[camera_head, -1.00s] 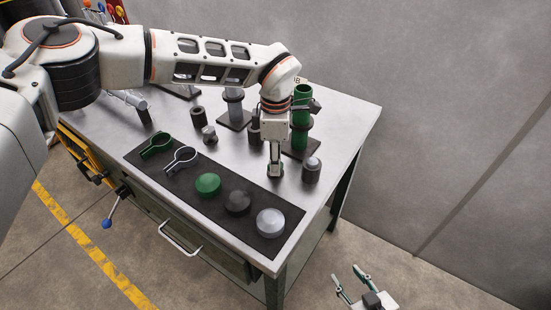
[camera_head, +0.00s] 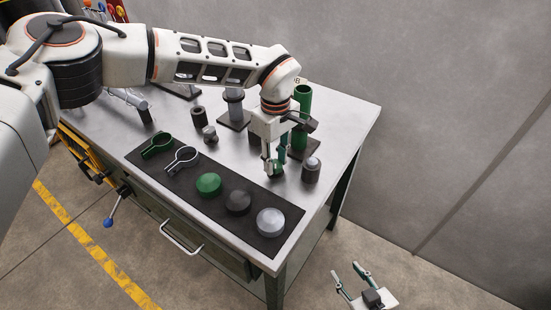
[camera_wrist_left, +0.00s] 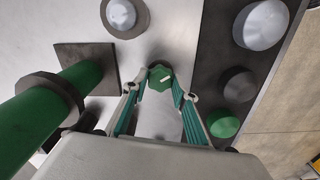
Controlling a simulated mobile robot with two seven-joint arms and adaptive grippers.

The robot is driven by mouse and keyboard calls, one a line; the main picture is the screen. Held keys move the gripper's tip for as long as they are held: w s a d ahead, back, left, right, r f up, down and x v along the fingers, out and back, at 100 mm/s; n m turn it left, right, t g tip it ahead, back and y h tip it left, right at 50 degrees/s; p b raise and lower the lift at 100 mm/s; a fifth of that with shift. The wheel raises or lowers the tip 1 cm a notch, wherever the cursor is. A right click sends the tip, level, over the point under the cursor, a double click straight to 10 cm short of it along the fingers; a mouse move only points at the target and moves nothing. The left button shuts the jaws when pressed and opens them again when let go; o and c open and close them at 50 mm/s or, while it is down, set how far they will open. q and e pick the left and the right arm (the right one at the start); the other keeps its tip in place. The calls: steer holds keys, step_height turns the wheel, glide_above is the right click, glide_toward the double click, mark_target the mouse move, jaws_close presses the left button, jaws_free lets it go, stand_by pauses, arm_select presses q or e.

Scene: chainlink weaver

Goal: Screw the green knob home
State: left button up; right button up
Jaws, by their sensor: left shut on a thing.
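The green knob (camera_wrist_left: 158,80), with a white mark across its top, is between the fingertips of my left gripper (camera_wrist_left: 160,88) in the left wrist view. A dark round piece shows just behind it, but I cannot tell how far the knob is seated. In the head view the knob (camera_head: 277,169) is partly hidden by the fingers, low over the table's right part. My left gripper (camera_head: 272,172) points down and is shut on it. My right gripper (camera_head: 345,270) is open and empty off the table at the lower right.
A green tube (camera_head: 303,101) stands behind the gripper. A dark cylinder with a grey top (camera_head: 311,170) stands close on the right.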

mark_target(276, 162)
arm_select(q)
steer(key=shift+w+r, duration=0.25)
stand_by(0.3)
steer(key=o, duration=1.1)
steer(key=shift+s, duration=0.15)
steer(key=shift+f, duration=0.1)
step_height(276, 162, up, 12)
